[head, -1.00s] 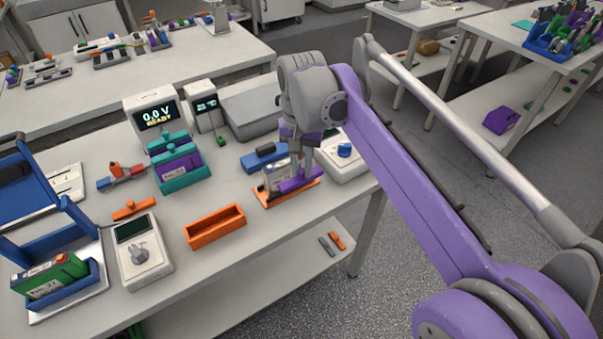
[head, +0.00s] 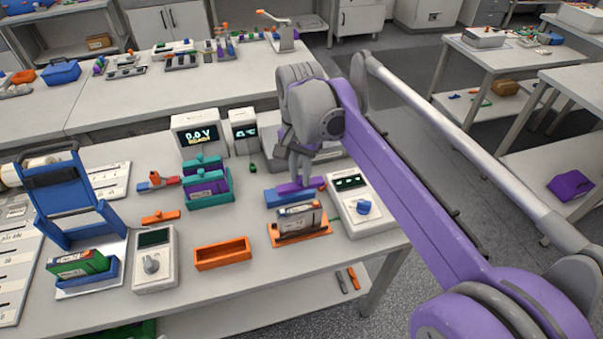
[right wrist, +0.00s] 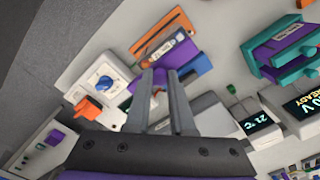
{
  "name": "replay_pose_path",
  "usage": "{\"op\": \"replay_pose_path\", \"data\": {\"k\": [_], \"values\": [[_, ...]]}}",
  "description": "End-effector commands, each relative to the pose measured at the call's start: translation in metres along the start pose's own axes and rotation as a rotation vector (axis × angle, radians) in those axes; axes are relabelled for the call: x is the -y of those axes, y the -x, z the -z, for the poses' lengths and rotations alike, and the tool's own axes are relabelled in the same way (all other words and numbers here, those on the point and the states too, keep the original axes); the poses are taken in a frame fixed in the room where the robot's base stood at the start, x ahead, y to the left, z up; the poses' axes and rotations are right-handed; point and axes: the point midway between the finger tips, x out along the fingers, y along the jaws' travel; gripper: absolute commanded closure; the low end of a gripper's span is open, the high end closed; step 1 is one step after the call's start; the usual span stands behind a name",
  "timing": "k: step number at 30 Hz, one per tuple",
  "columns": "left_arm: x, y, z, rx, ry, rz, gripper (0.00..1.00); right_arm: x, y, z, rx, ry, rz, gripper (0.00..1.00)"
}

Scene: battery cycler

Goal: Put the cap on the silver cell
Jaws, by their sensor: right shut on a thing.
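The silver cell (head: 297,224) stands in an orange tray (head: 318,237) near the right end of the bench. It also shows in the right wrist view (right wrist: 181,53), beyond the fingertips. My right gripper (head: 299,180) is shut on a purple cap (head: 288,187), which also shows between the fingers in the wrist view (right wrist: 163,80). In the head view the cap is above and behind the cell, apart from it, over or close to a blue block (head: 283,198). The fingers hide part of the cap. My left gripper is not in view.
An instrument with a blue knob (head: 364,208) stands right of the cell. An empty orange bin (head: 222,254) lies to the left. A teal holder with a purple cell (head: 207,187) and a 0.0 V display (head: 197,134) stand further back.

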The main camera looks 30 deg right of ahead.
Motion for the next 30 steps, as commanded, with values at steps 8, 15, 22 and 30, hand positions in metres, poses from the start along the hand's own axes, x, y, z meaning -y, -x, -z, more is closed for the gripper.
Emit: {"op": "replay_pose_path", "data": {"k": [8,15,22,30], "values": [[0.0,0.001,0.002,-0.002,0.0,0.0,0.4,0.0,0.0,0.0,0.0,-0.014,0.0,1.0],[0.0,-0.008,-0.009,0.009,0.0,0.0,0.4,0.0,-0.016,0.0,0.0,-0.013,-0.001,1.0],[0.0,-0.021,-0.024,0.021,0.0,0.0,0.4,0.0,-0.039,0.0,0.001,-0.013,-0.001,1.0],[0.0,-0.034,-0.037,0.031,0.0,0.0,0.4,0.0,-0.063,0.0,0.0,-0.013,0.0,1.0]]}}
